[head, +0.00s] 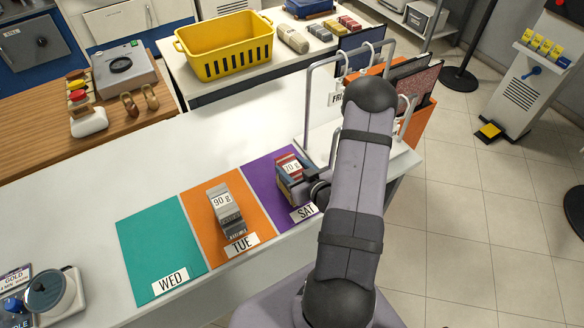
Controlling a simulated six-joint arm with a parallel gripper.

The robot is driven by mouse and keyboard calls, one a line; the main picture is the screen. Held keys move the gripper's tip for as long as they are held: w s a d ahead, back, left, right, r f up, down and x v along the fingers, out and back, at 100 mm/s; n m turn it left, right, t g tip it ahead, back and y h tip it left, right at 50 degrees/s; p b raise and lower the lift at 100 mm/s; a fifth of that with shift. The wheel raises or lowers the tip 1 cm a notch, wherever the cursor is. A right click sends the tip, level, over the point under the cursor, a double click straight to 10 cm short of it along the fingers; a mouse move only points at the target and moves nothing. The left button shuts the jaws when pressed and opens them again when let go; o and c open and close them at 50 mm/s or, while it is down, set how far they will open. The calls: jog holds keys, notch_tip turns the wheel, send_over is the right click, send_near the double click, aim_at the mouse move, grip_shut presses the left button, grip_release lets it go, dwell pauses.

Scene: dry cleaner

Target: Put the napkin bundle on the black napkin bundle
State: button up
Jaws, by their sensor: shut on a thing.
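The bundle is on or just above the mat; I cannot tell which. My arm and gripper hide part of its right side. A grey-black napkin bundle (232,226) with a "90 g" label lies on the orange TUE mat (199,236), to the left of my gripper and apart from the held bundle. Nothing lies on top of it.
The green WED mat (158,246) is empty. A yellow basket (232,66) stands on the back table. A round pot (50,292) is at the counter's front left. The white counter behind the mats is clear.

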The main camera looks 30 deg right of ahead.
jog(key=shift+f, duration=0.35)
jog(key=shift+f, duration=0.1)
jog(key=shift+f, duration=0.15)
jog(key=o, duration=1.1)
jog(key=shift+r, duration=0.25)
jog(key=shift+p+v, duration=1.3)
jog(key=shift+v, duration=4.75)
